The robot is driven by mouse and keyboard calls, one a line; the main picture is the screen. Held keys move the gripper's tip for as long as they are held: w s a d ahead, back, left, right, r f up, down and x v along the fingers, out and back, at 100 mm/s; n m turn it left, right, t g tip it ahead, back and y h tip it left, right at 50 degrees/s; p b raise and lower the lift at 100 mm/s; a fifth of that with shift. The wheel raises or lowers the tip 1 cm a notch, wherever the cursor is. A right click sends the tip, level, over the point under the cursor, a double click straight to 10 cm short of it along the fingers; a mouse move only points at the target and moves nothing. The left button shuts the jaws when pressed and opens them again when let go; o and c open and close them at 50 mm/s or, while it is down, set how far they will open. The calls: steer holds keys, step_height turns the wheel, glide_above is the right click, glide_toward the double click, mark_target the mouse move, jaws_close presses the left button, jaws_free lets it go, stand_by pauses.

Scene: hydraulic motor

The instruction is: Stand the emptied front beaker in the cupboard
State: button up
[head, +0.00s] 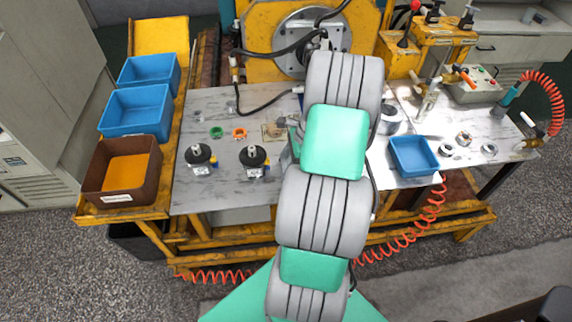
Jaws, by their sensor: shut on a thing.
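My gripper (283,123) is mostly hidden behind my own arm, over the middle of the metal workbench. Only a small grey part of it shows at the arm's left side. It is shut on what looks like a small clear beaker (271,132), seen just left of the arm. The beaker's contents and whether it touches the bench cannot be made out. A grey cabinet (45,75) stands at the far left; I cannot tell whether it is the cupboard, and no open door shows.
Two black-based devices (199,156) (253,157) stand near the bench's front edge. Small green (217,132) and orange (240,134) parts lie behind them. Blue bins (135,110) and a brown bin (122,171) line the left; another blue bin (413,156) sits right of my arm.

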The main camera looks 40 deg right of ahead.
steer(key=shift+f, duration=0.15)
steer(key=o, duration=1.5)
steer(key=v, duration=1.2)
steer(key=w+a+r+n+h, duration=0.1)
steer(key=w+a+r+n, duration=0.15)
steer(key=a+n, duration=0.35)
steer(key=w+a+r+n, duration=0.2)
steer(key=a+r+n, duration=0.15)
steer(key=a, duration=0.45)
steer(key=s+a+r+n+h, duration=0.1)
steer(key=s+a+n, duration=0.1)
steer(key=a+n, duration=0.3)
steer(key=s+a+r+n, duration=0.1)
steer(key=s+a+n, duration=0.2)
steer(key=a+n, duration=0.2)
steer(key=s+a+r+n+h, duration=0.1)
steer(key=s+a+n, duration=0.2)
steer(key=a+n, duration=0.2)
steer(key=shift+a+r+n+t+h+p, duration=0.3)
steer(key=shift+a+t, duration=0.1)
steer(key=shift+a, duration=0.4)
